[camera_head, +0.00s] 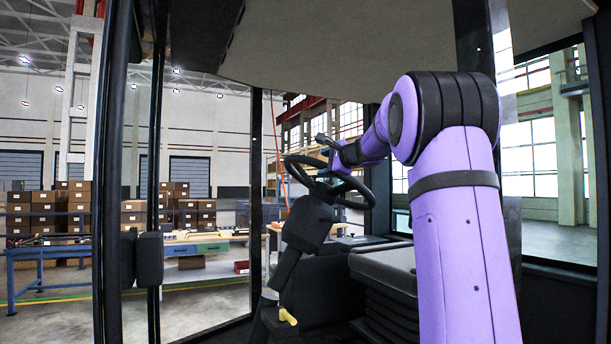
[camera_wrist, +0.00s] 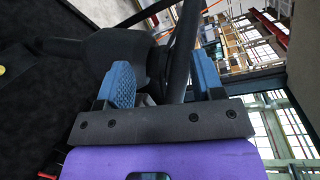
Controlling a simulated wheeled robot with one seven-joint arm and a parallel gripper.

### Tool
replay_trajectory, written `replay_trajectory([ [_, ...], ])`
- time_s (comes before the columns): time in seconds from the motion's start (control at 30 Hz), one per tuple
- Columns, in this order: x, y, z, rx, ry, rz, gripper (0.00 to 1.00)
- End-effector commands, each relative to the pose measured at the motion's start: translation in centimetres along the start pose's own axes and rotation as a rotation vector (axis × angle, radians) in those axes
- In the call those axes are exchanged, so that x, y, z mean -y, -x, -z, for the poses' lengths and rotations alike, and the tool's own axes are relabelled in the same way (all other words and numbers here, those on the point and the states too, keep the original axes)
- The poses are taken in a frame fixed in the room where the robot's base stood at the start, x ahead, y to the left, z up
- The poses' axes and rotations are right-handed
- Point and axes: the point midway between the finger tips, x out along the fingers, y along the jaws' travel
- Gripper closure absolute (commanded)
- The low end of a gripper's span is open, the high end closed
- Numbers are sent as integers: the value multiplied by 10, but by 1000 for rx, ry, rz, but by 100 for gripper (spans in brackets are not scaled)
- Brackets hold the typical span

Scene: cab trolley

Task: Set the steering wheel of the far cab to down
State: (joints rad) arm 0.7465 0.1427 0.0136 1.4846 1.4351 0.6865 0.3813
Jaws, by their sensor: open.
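The black steering wheel (camera_head: 358,190) sits in the cab on a dark tilted column (camera_head: 308,222). My arm reaches in from the right, and my gripper (camera_head: 326,148) is at the far upper part of the wheel. In the wrist view my gripper (camera_wrist: 165,75) shows two blue fingers spread apart. A black bar of the wheel (camera_wrist: 180,50) passes between the fingers, nearer the right one. The dark column housing (camera_wrist: 112,52) lies behind the left finger. Whether a finger touches the wheel cannot be told.
A dark seat (camera_head: 390,268) is right of the column. A yellow-tipped lever (camera_head: 288,317) stands low near the column. Black cab posts (camera_head: 108,180) frame the left side. Outside are a workbench (camera_head: 195,240) and stacked cardboard boxes (camera_head: 60,200).

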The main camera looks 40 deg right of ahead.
Motion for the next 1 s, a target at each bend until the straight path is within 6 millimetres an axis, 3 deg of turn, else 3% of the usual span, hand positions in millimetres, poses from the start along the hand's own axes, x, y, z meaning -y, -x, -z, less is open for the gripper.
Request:
replay_trajectory([
  [0.23, 1, 45, 1, -4, 2, 3, 39],
  [1.0, -75, 63, -101, 107, 268, -221, 39],
])
